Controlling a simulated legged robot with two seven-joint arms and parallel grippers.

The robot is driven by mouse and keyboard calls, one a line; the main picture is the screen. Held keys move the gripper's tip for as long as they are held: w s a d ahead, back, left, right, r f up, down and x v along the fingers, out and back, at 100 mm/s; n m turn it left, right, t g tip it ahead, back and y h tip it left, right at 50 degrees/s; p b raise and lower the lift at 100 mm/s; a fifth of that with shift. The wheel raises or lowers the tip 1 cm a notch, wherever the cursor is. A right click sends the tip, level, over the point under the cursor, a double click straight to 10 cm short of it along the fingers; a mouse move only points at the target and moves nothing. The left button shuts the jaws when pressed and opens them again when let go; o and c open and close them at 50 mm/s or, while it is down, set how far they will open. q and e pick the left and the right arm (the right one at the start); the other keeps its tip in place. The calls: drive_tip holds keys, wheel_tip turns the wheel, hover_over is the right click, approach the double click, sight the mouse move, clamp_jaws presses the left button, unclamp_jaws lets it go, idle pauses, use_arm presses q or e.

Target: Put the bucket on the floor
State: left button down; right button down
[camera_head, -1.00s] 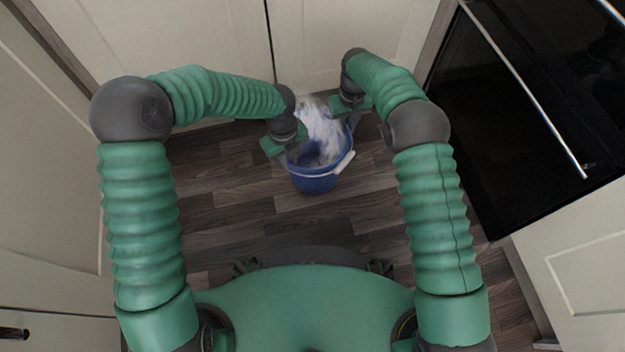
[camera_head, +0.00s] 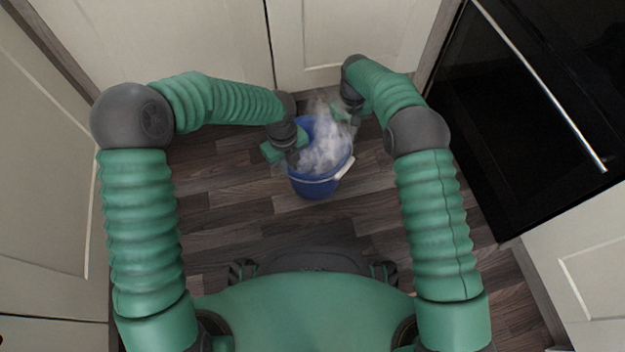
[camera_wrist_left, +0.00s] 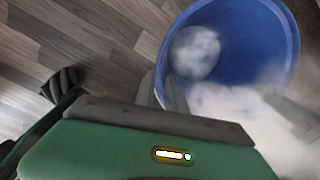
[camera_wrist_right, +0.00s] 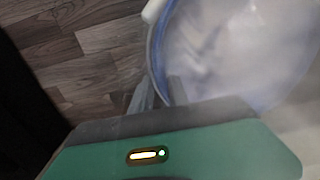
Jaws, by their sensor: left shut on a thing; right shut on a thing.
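A blue bucket (camera_head: 316,188) with a pale handle grip (camera_head: 345,167) is held between my two grippers in the head view, above or at the wooden floor; I cannot tell if it touches. White steam rises from it and blurs the inside. My left gripper (camera_head: 292,157) is shut on the bucket's left rim; the bucket's inside (camera_wrist_left: 255,35) and a pale round patch show in the left wrist view. My right gripper (camera_head: 352,122) is shut on the right rim, partly veiled by steam. The rim (camera_wrist_right: 152,50) passes between its fingers in the right wrist view.
Dark wooden floor (camera_head: 230,205) is clear around the bucket and in front of my base. Cream cabinet doors (camera_head: 190,35) stand behind and at the left. A black oven (camera_head: 520,130) with a metal handle is close on the right.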

use_arm(q)
drive_tip(key=shift+s+a+f, duration=0.15)
drive_tip(key=shift+s+a, duration=0.3)
drive_tip(key=shift+a, duration=0.1)
use_arm(e)
drive_tip(key=shift+w+d+r, duration=0.3)
drive_tip(key=shift+w+d, duration=0.3)
drive_tip(key=shift+d, duration=0.25)
use_arm(q)
drive_tip(key=c, duration=1.4)
unclamp_jaws()
use_arm(e)
drive_tip(key=c, duration=1.3)
unclamp_jaws()
drive_tip(key=shift+s, duration=0.1)
use_arm(q)
drive_tip(key=shift+d, duration=0.15)
use_arm(e)
drive_tip(key=shift+s+a+f, duration=0.1)
drive_tip(key=shift+a, duration=0.1)
use_arm(q)
drive_tip(key=shift+w, duration=0.1)
use_arm(e)
drive_tip(key=shift+s, duration=0.1)
use_arm(q)
wheel_tip(320, 180, up, 12)
use_arm(e)
wheel_tip(320, 180, up, 12)
drive_tip(key=shift+a+r, duration=0.1)
drive_tip(key=shift+a, duration=0.05)
